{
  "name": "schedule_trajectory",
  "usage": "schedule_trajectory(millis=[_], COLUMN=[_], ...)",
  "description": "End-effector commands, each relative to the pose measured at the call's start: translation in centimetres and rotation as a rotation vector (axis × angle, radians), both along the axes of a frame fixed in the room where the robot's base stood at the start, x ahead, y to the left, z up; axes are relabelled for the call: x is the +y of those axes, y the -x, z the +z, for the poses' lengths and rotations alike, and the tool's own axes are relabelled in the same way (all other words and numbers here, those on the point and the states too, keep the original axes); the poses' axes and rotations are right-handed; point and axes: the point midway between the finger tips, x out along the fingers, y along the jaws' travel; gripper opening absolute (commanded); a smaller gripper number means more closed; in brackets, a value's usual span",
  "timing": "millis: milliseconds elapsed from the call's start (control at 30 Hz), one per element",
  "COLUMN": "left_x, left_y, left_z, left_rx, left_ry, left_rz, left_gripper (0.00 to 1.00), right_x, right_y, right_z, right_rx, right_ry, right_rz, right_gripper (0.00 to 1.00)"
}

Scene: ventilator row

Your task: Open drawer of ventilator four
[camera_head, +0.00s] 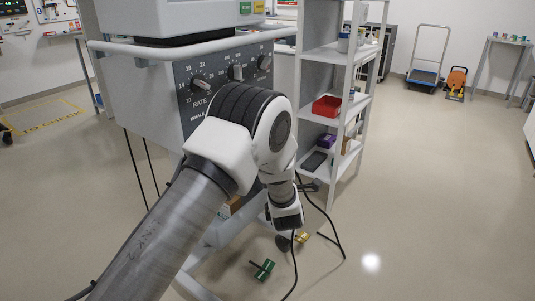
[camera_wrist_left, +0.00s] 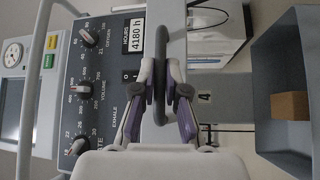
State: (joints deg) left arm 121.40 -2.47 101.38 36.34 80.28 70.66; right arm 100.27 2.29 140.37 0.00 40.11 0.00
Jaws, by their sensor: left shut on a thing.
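The ventilator's dark control panel (camera_head: 215,80) stands behind my left arm in the head view. The same panel shows turned sideways in the wrist view (camera_wrist_left: 95,85), with knobs and a "4180 h" label. The number 4 is marked on a grey face (camera_wrist_left: 205,97) to the right of the fingers. In the head view my wrist hides the fingertips. My right gripper is in neither view.
An open grey tray (camera_wrist_left: 280,145) holding a brown box (camera_wrist_left: 290,105) lies to the right in the wrist view. A white shelf rack (camera_head: 325,107) with a red bin (camera_head: 327,106) stands close to my left arm. A green part (camera_head: 263,269) lies on the floor.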

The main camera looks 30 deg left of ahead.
Motion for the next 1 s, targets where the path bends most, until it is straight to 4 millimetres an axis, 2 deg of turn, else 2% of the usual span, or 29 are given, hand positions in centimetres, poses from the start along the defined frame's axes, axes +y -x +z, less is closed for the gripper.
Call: schedule_trajectory(millis=[200, 233, 300, 667, 767, 1000], left_x=[0.0, 0.0, 0.0, -0.2, -1.0, -4.5], left_y=[0.0, 0.0, 0.0, 0.4, 1.5, 6.5], left_z=[0.0, 0.0, 0.0, -0.1, -0.3, -1.0], left_rx=[0.002, 0.002, 0.001, 0.003, 0.004, 0.005], left_ry=[0.0, 0.0, 0.0, -0.001, -0.002, -0.006], left_rz=[-0.001, -0.001, 0.0, 0.0, -0.001, -0.005], left_gripper=[0.0, 0.15, 0.37, 0.37, 0.37, 0.37], right_x=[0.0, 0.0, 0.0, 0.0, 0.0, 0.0], right_y=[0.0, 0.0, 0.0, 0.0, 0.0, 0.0], right_z=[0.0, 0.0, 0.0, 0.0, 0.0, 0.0], right_rx=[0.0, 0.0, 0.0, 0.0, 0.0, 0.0], right_ry=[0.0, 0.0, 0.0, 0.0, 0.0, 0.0], right_rz=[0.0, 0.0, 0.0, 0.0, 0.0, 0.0], right_gripper=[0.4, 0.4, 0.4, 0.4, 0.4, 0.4])
